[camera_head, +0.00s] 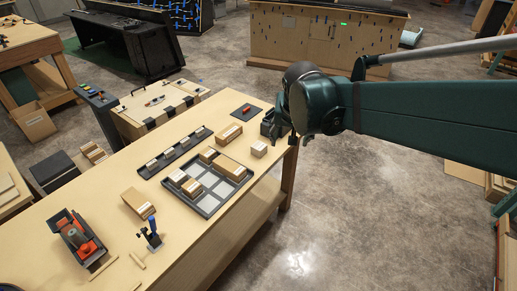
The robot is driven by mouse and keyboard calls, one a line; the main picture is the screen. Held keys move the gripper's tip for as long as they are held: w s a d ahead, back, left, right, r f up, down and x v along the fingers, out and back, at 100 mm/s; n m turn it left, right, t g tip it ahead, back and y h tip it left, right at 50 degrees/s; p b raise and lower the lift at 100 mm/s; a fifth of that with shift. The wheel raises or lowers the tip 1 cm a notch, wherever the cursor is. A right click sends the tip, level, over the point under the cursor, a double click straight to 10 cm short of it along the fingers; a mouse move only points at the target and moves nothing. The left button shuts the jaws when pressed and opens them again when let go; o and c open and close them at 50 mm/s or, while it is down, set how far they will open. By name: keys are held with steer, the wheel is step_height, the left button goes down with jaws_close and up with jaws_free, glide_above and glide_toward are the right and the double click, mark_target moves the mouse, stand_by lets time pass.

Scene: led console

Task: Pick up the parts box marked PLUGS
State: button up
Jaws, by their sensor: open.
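Several small cardboard boxes are on the wooden table (75,225); their markings are too small to read, so I cannot tell which is marked PLUGS. Some boxes sit in a dark gridded tray (206,209), such as a box at its near left (192,188) and a longer one at its right (232,169). Outside it are a long box (229,133), a small cube-like box (259,149) and a box at the left (137,202). My gripper (268,130) is open at the table's far right end, apart from the boxes. Its fingers are small and partly hidden by my arm.
A narrow dark rack (165,167) with small pale items lies behind the tray. A red item on a dark pad (247,109) is near my gripper. A blue-handled clamp (151,236) and an orange-black tool (78,237) stand at the near left. Several tray cells are empty.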

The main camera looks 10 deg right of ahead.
steer(key=w+a+f+m+g+h, duration=0.1)
steer(key=w+a+f, duration=0.1)
steer(key=w+f, duration=0.35)
steer(key=w+a+f+m, duration=0.2)
steer(key=w, duration=0.7)
steer(key=m+h, duration=0.1)
steer(key=m, duration=0.1)
glide_above(259, 146)
steer(key=s+a, duration=0.2)
step_height(259, 146, down, 13)
steer(key=shift+w+f+g+p, duration=0.1)
steer(key=shift+f+g+p, duration=0.1)
steer(key=shift+g+p, duration=0.2)
steer(key=shift+f, duration=0.1)
steer(key=shift+x, duration=1.2)
steer(key=shift+b+x, duration=0.4)
steer(key=shift+x, duration=2.15)
steer(key=shift+w+d, duration=0.1)
steer(key=shift+c, duration=0.7)
steer(key=c, duration=0.9)
